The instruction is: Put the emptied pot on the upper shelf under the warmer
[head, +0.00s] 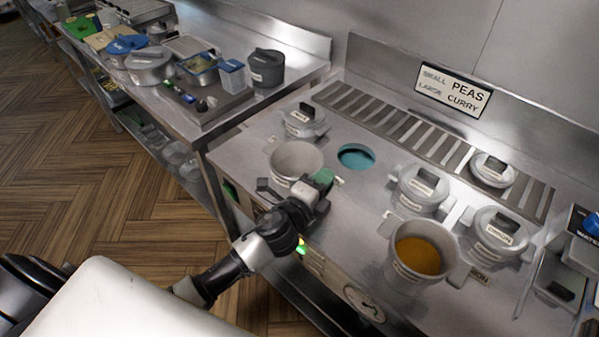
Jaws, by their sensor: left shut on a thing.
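A grey pot (290,154) with an empty, pale inside is at the front left of the steel warmer (340,200). My left gripper (322,179) is shut on the pot at its near right side. The pot looks upright; I cannot tell whether its base is clear of the warmer top. An open round well (356,156) with a teal inside is just right of the pot. Under the warmer front, a shelf edge (318,305) shows in part; its surface is mostly hidden. My right gripper is out of view.
A larger pot of orange-brown food (417,257) and several lidded pots (423,187) sit in the warmer to the right. A sign (453,90) stands behind. A cluttered steel counter (170,112) is at left. Wooden floor (80,190) is open in front.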

